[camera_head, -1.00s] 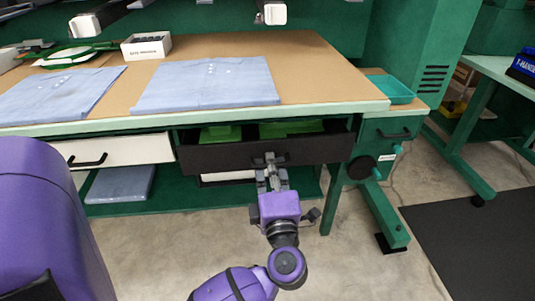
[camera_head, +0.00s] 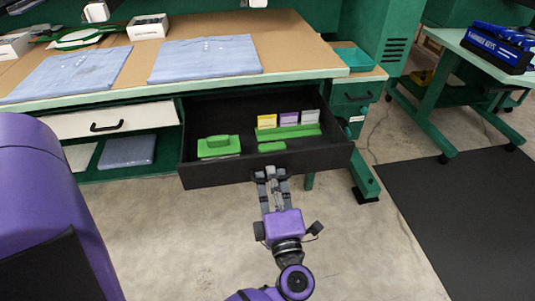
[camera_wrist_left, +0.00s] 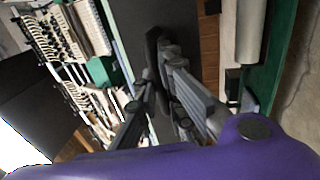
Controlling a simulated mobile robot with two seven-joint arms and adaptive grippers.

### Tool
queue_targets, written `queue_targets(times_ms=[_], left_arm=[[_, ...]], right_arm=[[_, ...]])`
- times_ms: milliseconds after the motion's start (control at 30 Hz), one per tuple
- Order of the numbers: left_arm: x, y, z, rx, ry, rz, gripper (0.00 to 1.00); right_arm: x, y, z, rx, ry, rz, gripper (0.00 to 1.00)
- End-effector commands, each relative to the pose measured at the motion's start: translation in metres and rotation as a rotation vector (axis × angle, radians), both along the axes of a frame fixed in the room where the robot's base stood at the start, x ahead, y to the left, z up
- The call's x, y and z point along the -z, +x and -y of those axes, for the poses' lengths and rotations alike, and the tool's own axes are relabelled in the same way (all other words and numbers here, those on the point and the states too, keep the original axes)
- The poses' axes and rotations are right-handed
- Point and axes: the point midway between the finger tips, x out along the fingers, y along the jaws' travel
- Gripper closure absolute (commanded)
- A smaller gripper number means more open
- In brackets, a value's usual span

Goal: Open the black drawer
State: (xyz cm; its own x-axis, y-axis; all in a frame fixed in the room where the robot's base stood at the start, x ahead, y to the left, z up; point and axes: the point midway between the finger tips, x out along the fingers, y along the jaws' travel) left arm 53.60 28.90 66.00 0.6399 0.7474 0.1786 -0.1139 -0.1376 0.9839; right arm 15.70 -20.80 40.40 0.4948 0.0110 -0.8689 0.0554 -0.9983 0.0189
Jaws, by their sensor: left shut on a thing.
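The black drawer (camera_head: 215,178) stands pulled out from under the workbench in the head view. Its inside shows green pieces and several small coloured boxes. My left gripper (camera_head: 270,174) is at the middle of the drawer's front, shut on its handle. In the left wrist view the fingers of my left gripper (camera_wrist_left: 165,90) close around a dark handle (camera_wrist_left: 153,55). The handle is mostly hidden by the fingers in the head view. My right gripper is not in view.
A white drawer (camera_head: 120,120) is shut to the left. Folded blue cloths (camera_head: 205,58) lie on the workbench (camera_head: 140,65). A green cabinet (camera_head: 352,95) stands right of the drawer. A black mat (camera_head: 465,215) covers the floor at right. Bare floor lies in front of the drawer.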

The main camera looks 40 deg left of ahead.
Motion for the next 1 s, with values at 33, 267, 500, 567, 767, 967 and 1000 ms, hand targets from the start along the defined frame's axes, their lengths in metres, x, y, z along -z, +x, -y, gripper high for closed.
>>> queue_targets(times_ms=[33, 267, 500, 567, 767, 967, 1000], left_arm=[[-0.001, -0.007, 0.007, -0.003, 0.002, -0.003, 1.00], [-0.001, -0.027, 0.031, -0.003, 0.003, -0.002, 1.00], [-0.001, -0.036, 0.041, -0.004, 0.004, -0.001, 1.00], [-0.001, -0.037, 0.042, -0.004, 0.004, -0.001, 1.00], [-0.001, -0.037, 0.042, -0.003, 0.005, -0.001, 1.00], [-0.001, -0.037, 0.042, -0.003, 0.005, -0.001, 0.83], [-0.001, -0.037, 0.042, -0.003, 0.005, -0.001, 0.83]], right_arm=[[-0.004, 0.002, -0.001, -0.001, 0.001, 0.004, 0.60], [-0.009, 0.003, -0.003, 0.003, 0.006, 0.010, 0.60], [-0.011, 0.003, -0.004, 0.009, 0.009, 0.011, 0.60], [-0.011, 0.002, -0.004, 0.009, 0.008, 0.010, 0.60], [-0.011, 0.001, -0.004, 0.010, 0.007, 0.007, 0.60], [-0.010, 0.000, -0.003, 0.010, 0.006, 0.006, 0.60], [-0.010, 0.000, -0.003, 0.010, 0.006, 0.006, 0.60]])
